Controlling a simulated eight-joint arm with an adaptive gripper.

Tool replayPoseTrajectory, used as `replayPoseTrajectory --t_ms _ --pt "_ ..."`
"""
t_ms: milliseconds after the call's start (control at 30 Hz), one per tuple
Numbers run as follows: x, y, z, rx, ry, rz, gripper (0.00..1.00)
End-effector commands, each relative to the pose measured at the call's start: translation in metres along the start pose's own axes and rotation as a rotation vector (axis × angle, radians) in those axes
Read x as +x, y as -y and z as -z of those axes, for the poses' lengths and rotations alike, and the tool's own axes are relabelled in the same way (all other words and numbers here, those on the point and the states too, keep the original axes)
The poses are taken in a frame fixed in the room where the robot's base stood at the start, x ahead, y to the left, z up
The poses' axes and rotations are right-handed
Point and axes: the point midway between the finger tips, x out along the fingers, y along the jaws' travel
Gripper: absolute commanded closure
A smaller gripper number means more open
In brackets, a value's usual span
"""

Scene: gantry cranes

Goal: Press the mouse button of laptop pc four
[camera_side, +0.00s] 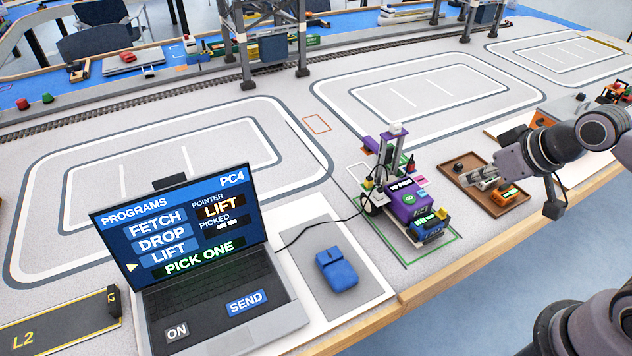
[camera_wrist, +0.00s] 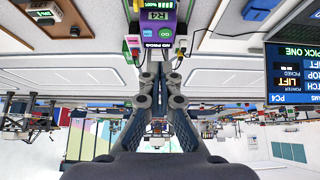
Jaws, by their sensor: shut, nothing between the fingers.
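Laptop PC4 (camera_side: 200,265) stands open at the front left. Its screen (camera_side: 180,225) lists FETCH, DROP and LIFT, with a pointer arrow beside LIFT, the pointer box reading LIFT, and PICK ONE below. The blue mouse (camera_side: 336,270) lies on a grey mat (camera_side: 375,290) to the laptop's right. My gripper (camera_side: 468,179) is shut and empty over the wooden tray, well to the right of the mouse and apart from it. In the wrist view my gripper (camera_wrist: 158,52) points toward the purple vehicle; the screen (camera_wrist: 293,78) appears upside down, and part of the blue mouse (camera_wrist: 262,8) shows at the top.
A purple wheeled vehicle with a mast (camera_side: 408,205) stands between my gripper and the mouse. The wooden tray (camera_side: 505,208) holds small parts. A cable runs from the laptop toward the vehicle. The table's front edge (camera_side: 450,278) is close to the mat.

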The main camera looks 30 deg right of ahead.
Motion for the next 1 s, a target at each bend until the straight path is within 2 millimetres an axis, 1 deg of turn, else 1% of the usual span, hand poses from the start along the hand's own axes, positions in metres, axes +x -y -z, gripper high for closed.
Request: replayPoseTrajectory --t_ms 167,267,400,600,800,1000 --pt "0.002 0.017 0.017 0.003 0.06 0.027 1.0" --pt "0.004 0.032 0.028 0.008 0.109 0.044 1.0" --pt "0.011 0.053 0.043 0.013 0.18 0.06 1.0" --pt "0.024 0.088 0.059 0.017 0.281 0.071 1.0" --pt "0.04 0.126 0.069 0.017 0.38 0.067 1.0" --pt "0.06 0.167 0.072 0.011 0.476 0.049 1.0"
